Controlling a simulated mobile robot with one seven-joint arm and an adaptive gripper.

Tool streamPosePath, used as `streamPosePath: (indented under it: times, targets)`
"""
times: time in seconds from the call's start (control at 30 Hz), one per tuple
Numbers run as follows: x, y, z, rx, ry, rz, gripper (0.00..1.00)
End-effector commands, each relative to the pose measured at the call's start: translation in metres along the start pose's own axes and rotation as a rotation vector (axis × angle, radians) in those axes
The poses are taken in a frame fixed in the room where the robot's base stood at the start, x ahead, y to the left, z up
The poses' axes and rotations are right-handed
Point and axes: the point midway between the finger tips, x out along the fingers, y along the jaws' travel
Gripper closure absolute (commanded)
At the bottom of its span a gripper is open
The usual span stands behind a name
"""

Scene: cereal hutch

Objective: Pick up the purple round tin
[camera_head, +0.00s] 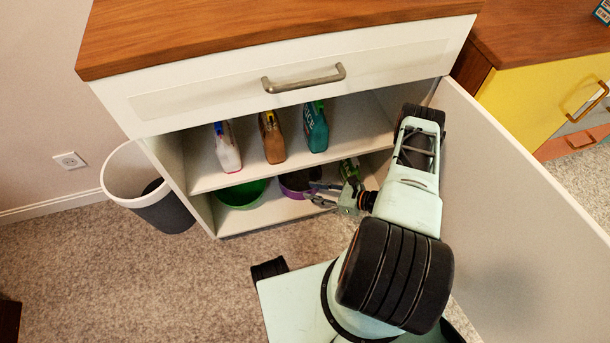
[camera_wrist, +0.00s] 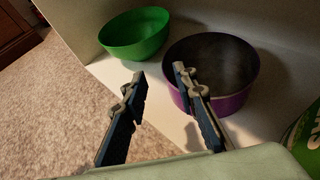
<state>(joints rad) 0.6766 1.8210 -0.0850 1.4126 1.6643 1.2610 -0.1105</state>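The purple round tin (camera_head: 291,188) stands on the lower shelf of the open cabinet, partly hidden by my gripper in the head view. In the wrist view the purple tin (camera_wrist: 236,103) is open-topped with a dark grey inside, upright at the upper right. My gripper (camera_wrist: 159,74) is open and empty. Its right finger overlaps the near left side of the tin's rim; the left finger is outside the tin, to its left. I cannot tell whether the right finger touches it. In the head view my gripper (camera_head: 314,194) reaches in over the lower shelf.
A green bowl (camera_wrist: 135,34) stands left of the tin; it also shows in the head view (camera_head: 241,194). A green package (camera_wrist: 304,142) is close on the right. Several packages, including a teal one (camera_head: 316,127), stand on the shelf above. The open door (camera_head: 520,190) is right of my arm.

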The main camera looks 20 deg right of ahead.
Motion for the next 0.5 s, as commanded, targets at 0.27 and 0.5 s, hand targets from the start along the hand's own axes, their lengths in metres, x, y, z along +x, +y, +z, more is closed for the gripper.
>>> streamPosePath:
  times: [0.27, 0.5]
  targets:
    - [0.030, 0.005, -0.025, 0.044, -0.007, -0.060, 0.74]
    - [0.064, 0.003, -0.024, 0.042, -0.005, -0.059, 0.74]
